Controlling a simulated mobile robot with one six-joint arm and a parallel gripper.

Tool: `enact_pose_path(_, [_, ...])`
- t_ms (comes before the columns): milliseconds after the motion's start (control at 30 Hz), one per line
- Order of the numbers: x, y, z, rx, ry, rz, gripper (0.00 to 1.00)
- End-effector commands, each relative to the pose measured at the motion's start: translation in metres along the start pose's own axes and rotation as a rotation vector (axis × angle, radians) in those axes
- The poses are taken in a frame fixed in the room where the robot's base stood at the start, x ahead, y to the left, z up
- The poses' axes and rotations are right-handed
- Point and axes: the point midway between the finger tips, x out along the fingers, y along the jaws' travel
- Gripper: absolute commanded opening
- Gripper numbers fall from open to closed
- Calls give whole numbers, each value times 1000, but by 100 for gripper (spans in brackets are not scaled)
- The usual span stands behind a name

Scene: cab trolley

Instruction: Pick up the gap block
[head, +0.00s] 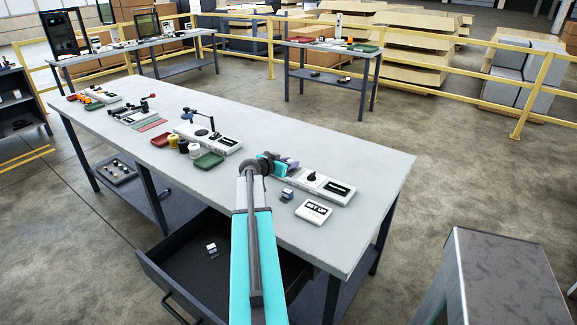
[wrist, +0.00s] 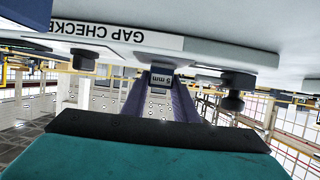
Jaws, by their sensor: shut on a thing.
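A small block marked "5 mm" (wrist: 161,79) sits between the tips of my gripper (wrist: 160,92) in the wrist view. The two purple fingers are shut on its sides. In the head view my gripper (head: 288,163) is over the table's right part, beside a white gap checker (head: 330,188) with a black knob and dark display. The held block cannot be made out there. The wrist view shows the "GAP CHECKER" label (wrist: 145,38) upside down, close to the block. Another small grey block (head: 287,195) lies on the table in front of the checker.
A white "SET UP" card (head: 313,211) lies near the table's front edge. Left of my gripper are a green tray (head: 208,160), small pots and another device (head: 208,137). An open drawer (head: 180,262) below holds a small block (head: 212,249). The table's far right is bare.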

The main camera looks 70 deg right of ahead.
Motion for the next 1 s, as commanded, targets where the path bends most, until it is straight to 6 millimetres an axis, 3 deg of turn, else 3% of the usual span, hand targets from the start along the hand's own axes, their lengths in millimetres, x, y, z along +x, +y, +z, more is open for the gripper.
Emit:
enact_pose_path(433, [-12, 0, -29, 2, 1, 0, 2])
enact_pose_path(1000, [-55, 51, -17, 1, 0, 0, 2])
